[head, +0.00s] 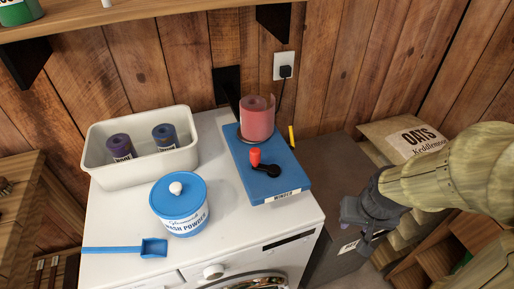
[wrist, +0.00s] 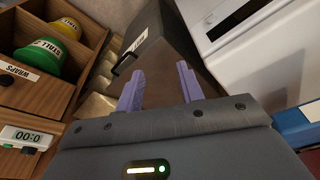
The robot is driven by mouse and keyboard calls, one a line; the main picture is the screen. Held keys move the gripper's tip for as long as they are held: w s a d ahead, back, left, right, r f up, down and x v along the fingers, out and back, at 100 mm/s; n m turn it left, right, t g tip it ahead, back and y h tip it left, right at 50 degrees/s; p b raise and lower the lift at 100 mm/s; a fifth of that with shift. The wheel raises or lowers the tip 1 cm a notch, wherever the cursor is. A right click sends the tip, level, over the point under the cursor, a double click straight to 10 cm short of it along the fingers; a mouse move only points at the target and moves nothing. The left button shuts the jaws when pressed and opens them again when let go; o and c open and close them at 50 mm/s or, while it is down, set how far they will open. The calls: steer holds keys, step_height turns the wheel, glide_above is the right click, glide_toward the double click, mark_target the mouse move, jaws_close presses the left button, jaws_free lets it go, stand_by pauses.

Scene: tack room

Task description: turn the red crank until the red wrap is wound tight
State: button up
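The blue winder (head: 285,187) lies on top of the white washing machine. The red crank (head: 255,156) is a red knob on a short black arm on the winder's top, near its middle. The red wrap (head: 257,120) is a translucent pinkish-red roll standing upright at the winder's far end; its outer layer looks loose around a darker core. My gripper (head: 358,228) is right of the washing machine, well apart from the crank and lower than the winder. In the wrist view my gripper (wrist: 161,85) has its two purple fingers spread with nothing between them.
A cream bin (head: 141,176) with two dark rolls, a blue-lidded wash powder tub (head: 181,217) and a blue scoop (head: 128,248) stand left of the winder. An oats sack (head: 405,136) is at the right. A wooden rack (wrist: 66,87) shows in the wrist view.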

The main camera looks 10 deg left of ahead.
steer(key=shift+o, duration=0.4)
steer(key=w+a+r+n+p, duration=0.1)
steer(key=w+a+r+p, duration=0.1)
steer(key=r+p, duration=0.4)
steer(key=shift+w+a+r+p, duration=0.3)
steer(key=shift+a+r+p, duration=0.05)
steer(key=shift+a, duration=0.25)
step_height(320, 180, up, 23)
steer(key=n+g+p, duration=0.3)
steer(key=n+p, duration=0.5)
steer(key=p, duration=1.7)
glide_above(255, 150)
steer(key=shift+s+f, duration=0.15)
steer(key=shift+f, duration=0.1)
steer(key=shift+f, duration=0.1)
step_height(255, 150, down, 17)
steer(key=p, duration=0.4)
steer(key=shift+f, duration=0.15)
steer(key=shift+c, duration=0.5)
